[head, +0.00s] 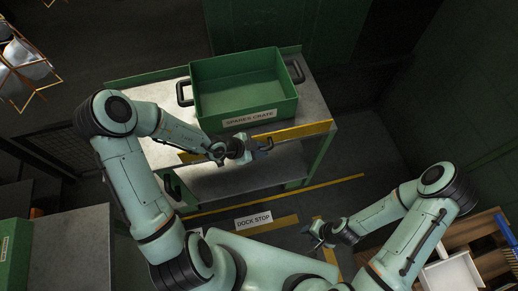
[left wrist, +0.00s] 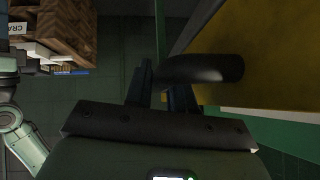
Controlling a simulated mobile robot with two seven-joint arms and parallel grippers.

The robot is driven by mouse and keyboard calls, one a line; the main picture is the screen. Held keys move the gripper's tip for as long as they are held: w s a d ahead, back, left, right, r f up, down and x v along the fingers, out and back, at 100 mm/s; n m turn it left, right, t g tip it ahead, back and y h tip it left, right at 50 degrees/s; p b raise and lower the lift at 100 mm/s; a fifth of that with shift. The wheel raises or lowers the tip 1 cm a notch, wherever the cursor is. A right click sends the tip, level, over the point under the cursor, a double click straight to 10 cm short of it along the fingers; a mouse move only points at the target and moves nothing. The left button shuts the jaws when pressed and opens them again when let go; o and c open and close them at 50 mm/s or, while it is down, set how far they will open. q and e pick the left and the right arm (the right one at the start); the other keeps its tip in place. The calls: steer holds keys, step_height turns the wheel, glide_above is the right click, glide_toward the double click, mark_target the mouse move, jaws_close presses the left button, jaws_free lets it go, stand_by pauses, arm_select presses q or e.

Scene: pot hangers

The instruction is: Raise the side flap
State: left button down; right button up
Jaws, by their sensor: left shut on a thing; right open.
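The yellow side flap (head: 302,131) shows as a narrow band along the front edge of the grey cart, below the green crate; I cannot tell its exact tilt. In the left wrist view its yellow face (left wrist: 280,55) fills the upper right. A dark curved handle (left wrist: 205,69) stands out from it. My left gripper (head: 263,145) is at the flap's front, shut on the handle; its fingers also show in the wrist view (left wrist: 165,92), partly hidden by the gripper body. My right gripper (head: 317,236) is open and empty, low and right of the cart, above the floor.
A green spares crate (head: 240,103) with dark handles sits on the cart top (head: 147,95). A lower shelf (head: 235,182) is beneath. A dock stop label (head: 253,220) and yellow lines mark the floor. Wooden crates (head: 490,262) stand at lower right; a grey bench (head: 72,245) at lower left.

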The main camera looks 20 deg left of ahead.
arm_select(q)
steer(key=shift+a, duration=0.1)
steer(key=c, duration=1.1)
jaws_free()
steer(key=shift+w, duration=0.1)
steer(key=v, duration=0.5)
steer(key=shift+a, duration=0.1)
steer(key=shift+s+a+r, duration=0.2)
steer(key=shift+s+r, duration=0.2)
steer(key=shift+v, duration=3.55)
steer(key=shift+w, duration=0.15)
